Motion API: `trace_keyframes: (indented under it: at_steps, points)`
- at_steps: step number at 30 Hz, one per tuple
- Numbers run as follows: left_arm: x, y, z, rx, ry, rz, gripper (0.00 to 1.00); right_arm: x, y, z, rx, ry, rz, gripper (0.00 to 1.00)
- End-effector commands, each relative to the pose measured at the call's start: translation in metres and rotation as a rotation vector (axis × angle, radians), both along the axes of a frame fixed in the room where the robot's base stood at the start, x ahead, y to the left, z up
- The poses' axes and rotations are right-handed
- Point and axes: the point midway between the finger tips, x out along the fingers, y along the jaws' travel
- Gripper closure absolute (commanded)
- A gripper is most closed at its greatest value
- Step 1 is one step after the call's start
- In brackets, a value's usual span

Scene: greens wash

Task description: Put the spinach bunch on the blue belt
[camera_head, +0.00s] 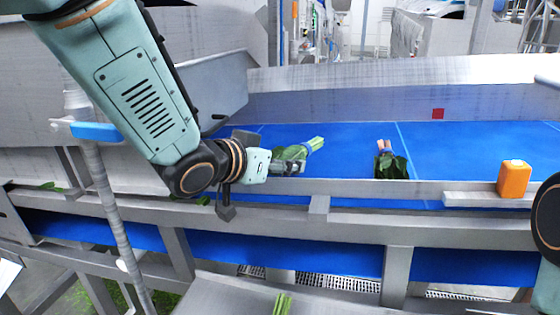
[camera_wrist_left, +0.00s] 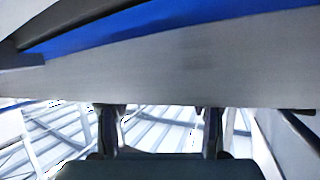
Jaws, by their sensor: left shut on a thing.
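A leafy green bunch with pale green stems (camera_head: 316,144) is in my left gripper (camera_head: 290,166), just above or at the near side of the blue belt (camera_head: 350,140). I take it as the spinach bunch, though its leaves are partly hidden by the gripper. Its stems point up and right. In the left wrist view, the two dark fingers (camera_wrist_left: 160,130) stand apart and the bunch does not show between them. My right gripper is out of view.
Another dark-leaved bunch with pinkish stem ends (camera_head: 389,163) is on the belt to the right. A grey rail (camera_head: 350,187) runs along the belt's near edge. An orange container (camera_head: 514,179) stands on a ledge at right. Green stems (camera_head: 282,303) show at the bottom.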

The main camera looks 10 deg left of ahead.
Motion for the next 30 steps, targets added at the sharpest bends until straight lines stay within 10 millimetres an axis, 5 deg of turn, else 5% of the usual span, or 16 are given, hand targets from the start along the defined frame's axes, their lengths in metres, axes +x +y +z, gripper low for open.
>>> trace_keyframes:
  at_steps: [15,16,24,30]
  points:
    - [-0.001,0.0,-0.013,0.002,0.003,0.0,0.77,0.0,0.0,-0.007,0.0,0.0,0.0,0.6]
    - [-0.001,0.0,-0.014,0.002,0.006,0.0,0.44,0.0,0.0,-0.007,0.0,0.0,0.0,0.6]
    - [-0.003,0.0,-0.017,0.007,0.013,-0.003,0.22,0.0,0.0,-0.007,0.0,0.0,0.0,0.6]
    - [-0.003,0.0,-0.019,0.01,0.017,-0.004,0.22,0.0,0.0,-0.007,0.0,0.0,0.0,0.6]
